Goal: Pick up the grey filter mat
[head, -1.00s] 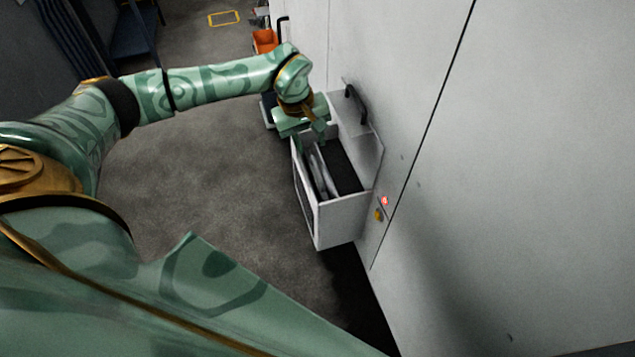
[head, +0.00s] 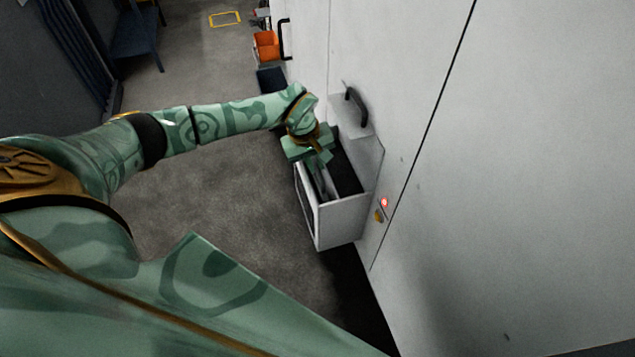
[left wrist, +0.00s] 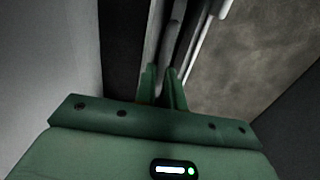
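The grey filter mat (left wrist: 168,45) stands on edge as a thin upright strip inside an open white box (head: 340,222) on the machine wall. In the head view it is mostly hidden under my left gripper (head: 318,168), which is over the box and pointing down. In the left wrist view the two green fingers (left wrist: 162,85) stand close together, one on each side of the mat's near end. A narrow dark gap shows between them. I cannot tell whether they press on the mat. My right gripper is not in view.
A dark compartment (head: 347,178) lies beside the mat, towards the wall. A black handle (head: 356,106) sits on the plate behind the box. A lit red button (head: 384,203) is on the wall. An orange bin (head: 265,45) stands farther back. The floor to the left is clear.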

